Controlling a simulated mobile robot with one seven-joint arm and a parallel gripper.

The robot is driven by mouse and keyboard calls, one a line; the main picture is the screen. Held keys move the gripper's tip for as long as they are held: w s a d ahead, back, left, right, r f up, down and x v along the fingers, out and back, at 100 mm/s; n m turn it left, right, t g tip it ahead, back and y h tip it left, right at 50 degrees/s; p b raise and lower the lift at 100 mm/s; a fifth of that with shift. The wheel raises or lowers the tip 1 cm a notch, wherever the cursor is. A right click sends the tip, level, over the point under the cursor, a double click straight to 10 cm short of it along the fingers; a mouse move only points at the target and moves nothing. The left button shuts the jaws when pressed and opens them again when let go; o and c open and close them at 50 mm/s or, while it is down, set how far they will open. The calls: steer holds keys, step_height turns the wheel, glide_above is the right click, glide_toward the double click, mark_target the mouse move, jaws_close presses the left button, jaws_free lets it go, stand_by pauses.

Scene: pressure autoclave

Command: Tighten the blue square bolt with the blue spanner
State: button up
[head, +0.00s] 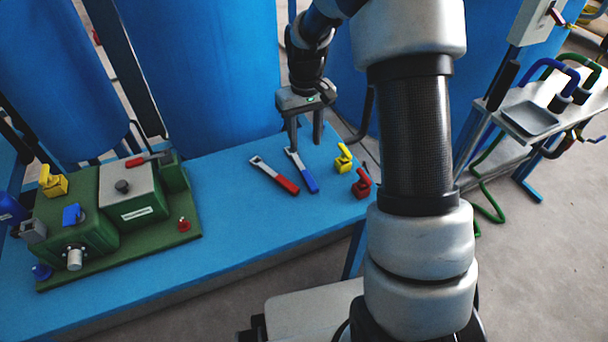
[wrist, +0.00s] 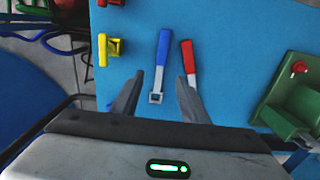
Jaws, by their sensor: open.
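The blue spanner (head: 309,181) lies flat on the blue bench, its grey head toward my gripper. In the wrist view the spanner (wrist: 164,50) lies between and beyond my fingers, its head showing in the gap. My gripper (head: 305,143) is open and empty, pointing down above the spanner's head end; it also shows in the wrist view (wrist: 160,76). Contact cannot be made out. A small blue bolt-like piece (head: 41,271) stands at the near left corner of the green machine base; its square shape is too small to confirm. It is out of the wrist view.
A red spanner (head: 287,183) lies just left of the blue one. Yellow (head: 343,158) and red (head: 361,184) fittings stand to the right. The green machine (head: 90,240), with a red bolt (head: 184,225), fills the bench's left. Blue tanks rise behind. Bench between is clear.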

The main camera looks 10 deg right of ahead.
mark_target(304, 170)
steer(key=f+b, duration=0.1)
steer(key=f, duration=0.4)
steer(key=f+b, duration=0.1)
steer(key=f, duration=0.4)
steer(key=shift+w+a+f+b, duration=0.15)
steer(key=shift+a+f+b, duration=0.1)
steer(key=shift+b, duration=0.1)
steer(key=shift+c, duration=0.5)
jaws_close()
